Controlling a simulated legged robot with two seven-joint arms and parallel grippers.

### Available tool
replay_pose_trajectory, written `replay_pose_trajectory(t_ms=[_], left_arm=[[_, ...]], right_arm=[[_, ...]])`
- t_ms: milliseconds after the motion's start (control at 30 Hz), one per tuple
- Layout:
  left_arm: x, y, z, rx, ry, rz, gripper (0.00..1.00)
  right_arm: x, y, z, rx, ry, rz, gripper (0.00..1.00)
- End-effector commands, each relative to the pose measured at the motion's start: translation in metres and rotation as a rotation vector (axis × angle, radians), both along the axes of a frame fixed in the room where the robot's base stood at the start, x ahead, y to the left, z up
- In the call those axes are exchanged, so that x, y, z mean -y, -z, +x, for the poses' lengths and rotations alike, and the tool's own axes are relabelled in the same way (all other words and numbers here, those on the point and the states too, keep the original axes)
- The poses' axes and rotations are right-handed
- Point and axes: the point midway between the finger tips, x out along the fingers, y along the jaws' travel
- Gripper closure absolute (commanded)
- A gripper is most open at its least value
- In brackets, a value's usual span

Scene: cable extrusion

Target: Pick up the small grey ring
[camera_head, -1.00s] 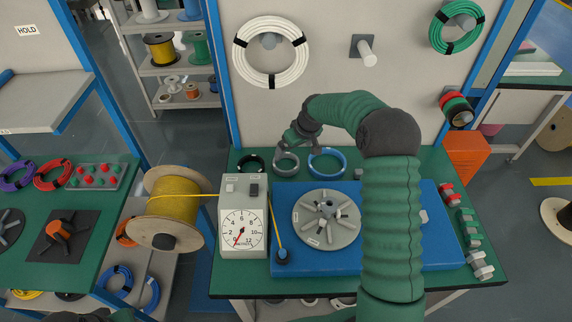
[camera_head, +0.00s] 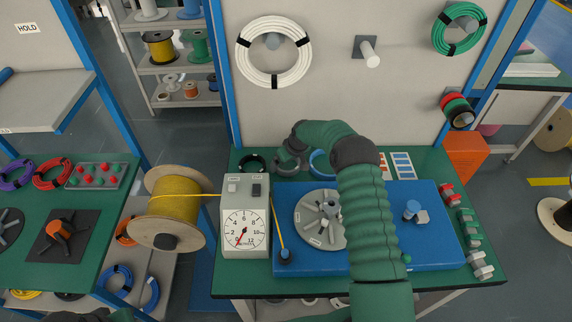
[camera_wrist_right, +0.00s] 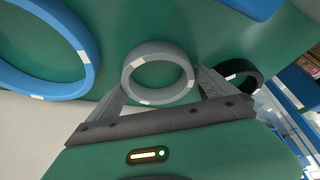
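The small grey ring (camera_wrist_right: 131,82) lies flat on the green bench top, near the wall. In the head view the ring (camera_head: 284,171) is partly hidden by my right gripper (camera_head: 288,160), which is over it. In the right wrist view my right gripper (camera_wrist_right: 162,82) is open, with one finger at each side of the ring. The fingertips are close to its outer edge; I cannot tell whether they touch it.
A larger blue ring (camera_wrist_right: 88,72) lies to one side of the grey ring and a black ring (camera_wrist_right: 246,78) to the other. A grey dial box (camera_head: 232,205) and a blue plate (camera_head: 440,251) with a grey disc (camera_head: 306,229) stand in front. The wall rises close behind.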

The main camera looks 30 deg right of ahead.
Motion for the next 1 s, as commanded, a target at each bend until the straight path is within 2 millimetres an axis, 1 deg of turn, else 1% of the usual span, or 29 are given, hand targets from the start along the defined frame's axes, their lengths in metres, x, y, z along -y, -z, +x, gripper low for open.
replay_pose_trajectory(t_ms=[33, 67, 300, 500, 567, 667, 800, 900, 1000], left_arm=[[0.000, 0.000, 0.000, 0.000, 0.000, 0.000, 0.64], [0.000, 0.000, 0.000, 0.000, 0.000, 0.000, 0.64], [0.000, 0.000, 0.000, 0.000, 0.000, 0.000, 0.64], [0.000, 0.000, 0.000, 0.000, 0.000, 0.000, 0.64], [0.000, 0.000, 0.000, 0.000, 0.000, 0.000, 0.64], [0.000, 0.001, 0.000, 0.000, 0.000, 0.000, 0.64], [0.000, 0.003, 0.000, 0.000, 0.000, 0.000, 0.64], [0.000, 0.004, 0.000, 0.000, 0.000, 0.000, 0.64], [0.000, 0.003, 0.000, 0.000, 0.000, 0.000, 0.64]], right_arm=[[0.000, 0.000, 0.000, 0.000, 0.000, 0.000, 0.13], [0.000, 0.000, 0.000, 0.000, 0.000, 0.000, 0.17], [0.000, 0.000, 0.000, -0.001, 0.000, 0.000, 0.48], [-0.001, -0.001, 0.001, 0.000, 0.000, 0.000, 0.49], [0.000, -0.004, 0.001, 0.000, 0.000, 0.000, 0.49], [0.000, -0.019, 0.001, 0.002, -0.001, -0.001, 0.49], [0.000, -0.055, 0.001, 0.004, 0.001, -0.002, 0.49], [0.000, -0.077, 0.001, 0.002, 0.000, -0.001, 0.49], [0.000, -0.094, -0.001, 0.000, -0.006, 0.000, 0.49]])
